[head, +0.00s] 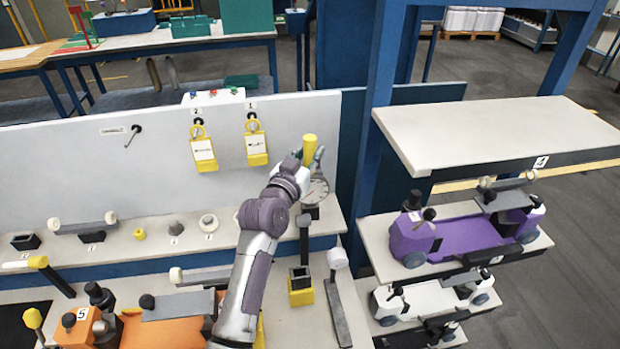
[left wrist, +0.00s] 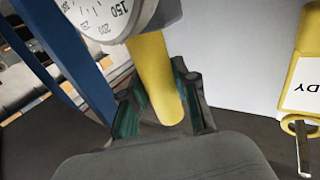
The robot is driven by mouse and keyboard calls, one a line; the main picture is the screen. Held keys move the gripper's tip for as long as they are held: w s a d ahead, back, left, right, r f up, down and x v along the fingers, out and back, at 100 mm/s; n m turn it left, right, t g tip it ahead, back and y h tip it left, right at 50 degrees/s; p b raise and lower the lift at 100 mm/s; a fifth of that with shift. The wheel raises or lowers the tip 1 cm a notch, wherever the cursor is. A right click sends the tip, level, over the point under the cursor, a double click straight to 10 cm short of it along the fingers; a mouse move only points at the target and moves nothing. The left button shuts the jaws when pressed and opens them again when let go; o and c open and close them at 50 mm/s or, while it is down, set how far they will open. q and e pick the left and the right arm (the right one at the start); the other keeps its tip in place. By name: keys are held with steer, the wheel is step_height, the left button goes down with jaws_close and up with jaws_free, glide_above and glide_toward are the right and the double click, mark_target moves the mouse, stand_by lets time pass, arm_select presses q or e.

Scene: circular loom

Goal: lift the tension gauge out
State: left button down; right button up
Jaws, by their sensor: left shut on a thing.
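The tension gauge has a round white dial (head: 316,190) with a grey rim and a yellow handle (head: 309,147). It is upright in front of the white back panel. My left gripper (head: 310,160) is shut on the yellow handle. In the left wrist view the handle (left wrist: 152,72) passes between the fingers (left wrist: 160,105), and part of the dial (left wrist: 98,14) shows at the top. A small dark holder (head: 311,212) stands on the shelf just below the dial. I cannot tell whether the gauge's lower end touches it. My right gripper is not in view.
Yellow tags (head: 203,150) hang on the white panel (head: 90,170) to the left. A dark post (head: 304,240) and a yellow-based holder (head: 301,290) stand below the gauge. A blue upright (head: 380,110) and a rack with a purple cart (head: 455,238) are at the right.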

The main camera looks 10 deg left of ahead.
mark_target(310, 132)
arm_select(q)
steer(key=shift+r+p, duration=3.15)
steer(key=shift+r, duration=0.45)
